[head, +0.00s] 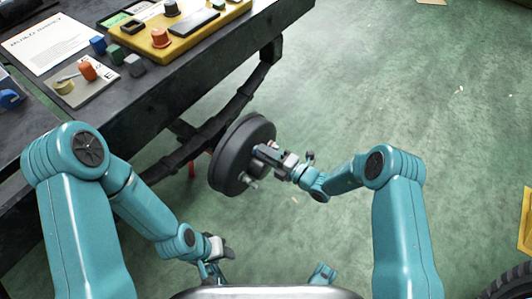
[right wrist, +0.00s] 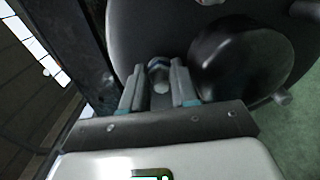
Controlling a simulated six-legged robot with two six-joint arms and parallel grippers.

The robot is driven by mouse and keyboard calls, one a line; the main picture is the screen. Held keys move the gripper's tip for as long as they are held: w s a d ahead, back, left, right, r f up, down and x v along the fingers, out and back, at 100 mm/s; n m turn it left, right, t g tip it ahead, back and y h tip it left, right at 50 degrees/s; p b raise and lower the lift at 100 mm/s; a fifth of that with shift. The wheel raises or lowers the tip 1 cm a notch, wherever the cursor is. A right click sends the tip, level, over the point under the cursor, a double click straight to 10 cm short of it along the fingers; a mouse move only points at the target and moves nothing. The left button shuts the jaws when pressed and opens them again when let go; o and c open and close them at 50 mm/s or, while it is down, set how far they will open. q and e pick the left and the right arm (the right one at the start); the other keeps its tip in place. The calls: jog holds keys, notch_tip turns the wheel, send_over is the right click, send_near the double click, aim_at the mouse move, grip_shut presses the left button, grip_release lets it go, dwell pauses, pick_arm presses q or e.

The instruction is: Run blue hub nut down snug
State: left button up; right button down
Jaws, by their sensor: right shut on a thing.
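The wheel hub (head: 228,155) is a dark round drum below the bench edge, in the middle of the head view. Its face and a round black centre boss (right wrist: 232,60) fill the upper part of the right wrist view. My right gripper (head: 264,153) reaches the hub face from the right. Its two fingers (right wrist: 160,88) are shut on the blue hub nut (right wrist: 158,66), beside the boss. The nut looks grey-blue in shadow, and the fingers hide its sides. How far it sits from the hub face is unclear. My left gripper (head: 222,249) hangs low, apart from the hub; its fingers are unclear.
The dark bench (head: 130,95) at upper left carries a yellow tray (head: 185,30), a paper sheet (head: 45,42), and several small coloured parts. A dark bar (head: 235,105) runs beneath its edge behind the hub. The green floor right of the hub is mostly clear.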

jog(key=shift+d+f, duration=0.1)
dwell(0.3)
jog(key=c, duration=0.9)
grip_release()
jog(key=shift+o, duration=0.2)
